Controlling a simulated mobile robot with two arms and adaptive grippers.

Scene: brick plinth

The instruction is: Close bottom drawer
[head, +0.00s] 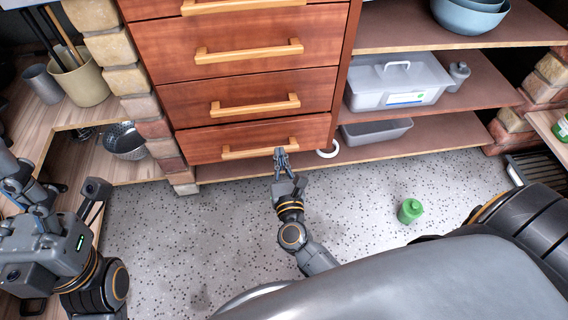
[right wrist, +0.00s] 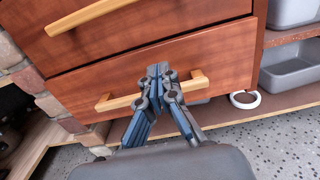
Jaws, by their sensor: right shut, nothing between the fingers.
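The bottom drawer (head: 252,138) is the lowest reddish-brown wooden front in the stack, with a light wooden bar handle (head: 232,153). Its front looks about flush with the drawers above; a small gap is hard to tell. My right gripper (head: 280,152) is shut and empty, with its fingertips at the right part of that handle. In the right wrist view the fingertips (right wrist: 158,70) overlap the middle of the handle (right wrist: 118,102) and hide part of it; contact cannot be told. My left gripper (head: 96,190) is at the far left, away from the drawers, its fingers partly seen.
Right of the drawers, shelves hold a lidded grey bin (head: 395,82), a grey tray (head: 375,132) and a white ring (head: 328,150). A green bottle (head: 410,210) stands on the speckled floor. A brick pillar (head: 165,150) borders the drawers at left. Floor before the drawers is otherwise clear.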

